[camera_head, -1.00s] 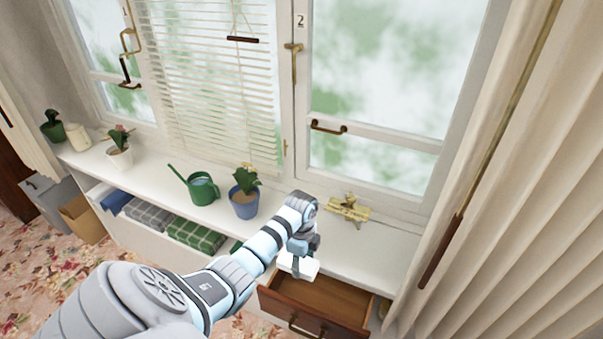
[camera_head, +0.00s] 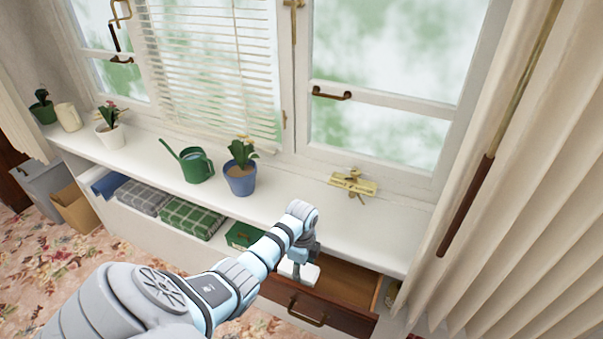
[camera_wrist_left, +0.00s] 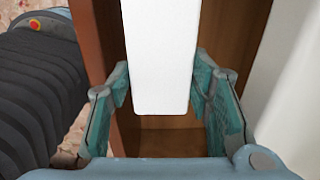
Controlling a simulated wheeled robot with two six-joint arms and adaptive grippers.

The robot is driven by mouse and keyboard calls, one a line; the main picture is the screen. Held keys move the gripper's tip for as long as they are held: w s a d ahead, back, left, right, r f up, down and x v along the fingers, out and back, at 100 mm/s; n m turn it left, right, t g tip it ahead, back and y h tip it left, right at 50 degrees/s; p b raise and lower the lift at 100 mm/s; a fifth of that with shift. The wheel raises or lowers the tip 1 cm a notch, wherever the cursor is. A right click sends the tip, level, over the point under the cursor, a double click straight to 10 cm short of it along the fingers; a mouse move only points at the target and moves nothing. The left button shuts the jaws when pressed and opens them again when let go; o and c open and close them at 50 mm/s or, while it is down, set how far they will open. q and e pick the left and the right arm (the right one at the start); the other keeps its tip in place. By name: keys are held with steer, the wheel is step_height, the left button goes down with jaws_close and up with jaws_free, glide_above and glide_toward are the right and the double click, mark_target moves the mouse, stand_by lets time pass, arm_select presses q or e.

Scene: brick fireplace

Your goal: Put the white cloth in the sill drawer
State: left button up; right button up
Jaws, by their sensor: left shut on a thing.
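The white cloth (camera_head: 300,272) shows as a small folded block under my left gripper (camera_head: 299,264) in the head view. In the left wrist view the cloth (camera_wrist_left: 162,60) fills the space between the two fingers of my left gripper (camera_wrist_left: 163,95), which is shut on it. The sill drawer (camera_head: 345,285) is brown wood and pulled open below the sill. Its inside (camera_wrist_left: 160,135) shows beneath the cloth in the wrist view, and the cloth is over the opening. I cannot tell whether the cloth touches the drawer. My right gripper is not in view.
The white sill (camera_head: 375,235) holds a yellow metal object (camera_head: 353,184), a blue flower pot (camera_head: 240,180) and a green watering can (camera_head: 195,165). Folded blankets (camera_head: 190,217) lie on the shelf below. A cream curtain (camera_head: 520,190) hangs at the right.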

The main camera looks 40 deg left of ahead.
arm_select(q)
step_height(320, 180, down, 7)
steer(key=b, duration=0.4)
steer(key=shift+f+b, duration=0.1)
steer(key=shift+b, duration=0.25)
steer(key=o, duration=1.2)
steer(key=shift+f, duration=0.1)
step_height(320, 180, up, 12)
steer(key=shift+r, duration=0.25)
steer(key=shift+w, duration=0.15)
steer(key=shift+f, duration=0.1)
